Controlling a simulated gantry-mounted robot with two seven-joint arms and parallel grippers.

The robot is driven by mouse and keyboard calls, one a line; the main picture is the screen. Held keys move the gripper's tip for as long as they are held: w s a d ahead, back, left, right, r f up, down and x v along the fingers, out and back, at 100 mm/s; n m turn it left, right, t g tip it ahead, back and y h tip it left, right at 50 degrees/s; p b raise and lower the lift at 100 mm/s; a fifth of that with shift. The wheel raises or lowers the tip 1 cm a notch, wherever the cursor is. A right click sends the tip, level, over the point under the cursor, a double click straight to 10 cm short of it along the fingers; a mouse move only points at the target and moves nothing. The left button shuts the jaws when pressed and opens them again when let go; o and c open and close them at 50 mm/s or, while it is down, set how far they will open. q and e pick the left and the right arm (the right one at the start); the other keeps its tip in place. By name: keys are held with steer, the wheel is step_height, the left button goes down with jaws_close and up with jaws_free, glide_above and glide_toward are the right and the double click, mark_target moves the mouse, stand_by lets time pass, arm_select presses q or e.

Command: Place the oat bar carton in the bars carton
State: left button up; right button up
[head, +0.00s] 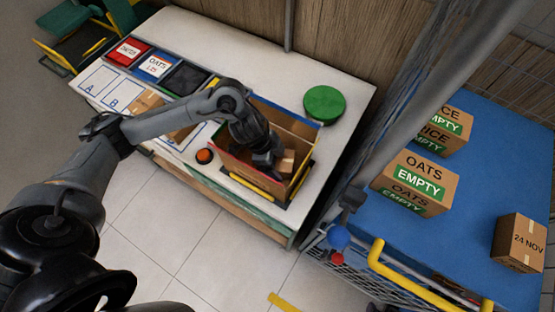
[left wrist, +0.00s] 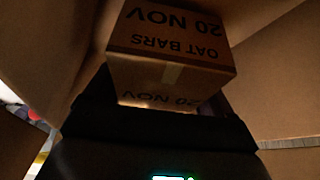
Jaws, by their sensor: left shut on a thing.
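The oat bar carton is a small brown box that shows in the head view (head: 289,159) inside the open bars carton (head: 238,178). In the left wrist view the oat bar carton (left wrist: 170,52) reads "OAT BARS 20 NOV" upside down, with carton walls around it. My left gripper (head: 275,161) reaches down into the bars carton and is shut on the oat bar carton. The dark fingers hide its near part. I cannot tell whether the oat bar carton touches the carton floor. My right gripper is not in view.
A green disc (head: 324,103) and an orange button (head: 205,156) are near the bars carton on the white table (head: 335,75). Another small brown carton (head: 146,101) lies left. A blue-topped cart (head: 470,200) at right holds several cartons, behind a grey post.

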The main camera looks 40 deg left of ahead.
arm_select(q)
steer(key=shift+f, duration=0.35)
steer(key=o, duration=1)
steer(key=shift+r, duration=0.15)
steer(key=shift+r, duration=0.25)
steer(key=p+v, duration=0.2)
steer(key=v, duration=0.9)
steer(key=shift+r, duration=0.4)
steer(key=shift+a+r+p, duration=0.15)
steer(key=shift+r+p, duration=0.15)
steer(key=shift+r, duration=0.1)
